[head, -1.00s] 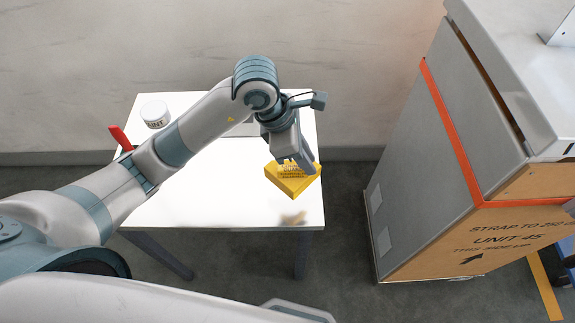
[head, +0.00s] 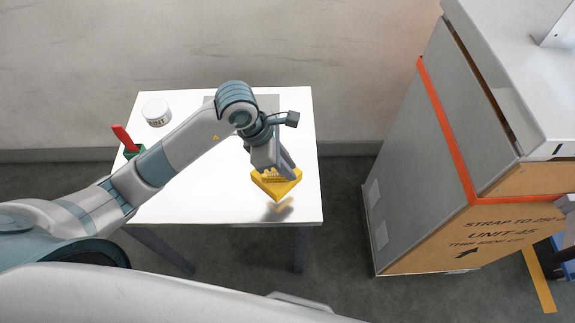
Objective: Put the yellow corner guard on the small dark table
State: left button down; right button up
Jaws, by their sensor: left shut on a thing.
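The yellow corner guard (head: 277,188) is a wedge-like block with dark print on it. My left gripper (head: 275,174) is shut on it from above, and the fingers hide part of its top. The guard hangs over the front right part of a white-topped table (head: 210,200) with dark legs. A shadow on the tabletop below suggests a small gap under it. No small dark table is seen in this view. My right gripper is not in view.
A white tub (head: 156,113) stands at the table's back left. A red-handled item with a green part (head: 123,138) is at the left edge, partly behind my arm. A large crate (head: 425,170) with an orange strap stands right, across a floor gap.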

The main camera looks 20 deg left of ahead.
pick_arm(q)
jog(key=shift+f, duration=0.55)
jog(key=shift+f, duration=0.2)
jog(key=c, duration=1.7)
grip_release()
jog(key=shift+o, duration=0.2)
jog(key=shift+r, duration=0.2)
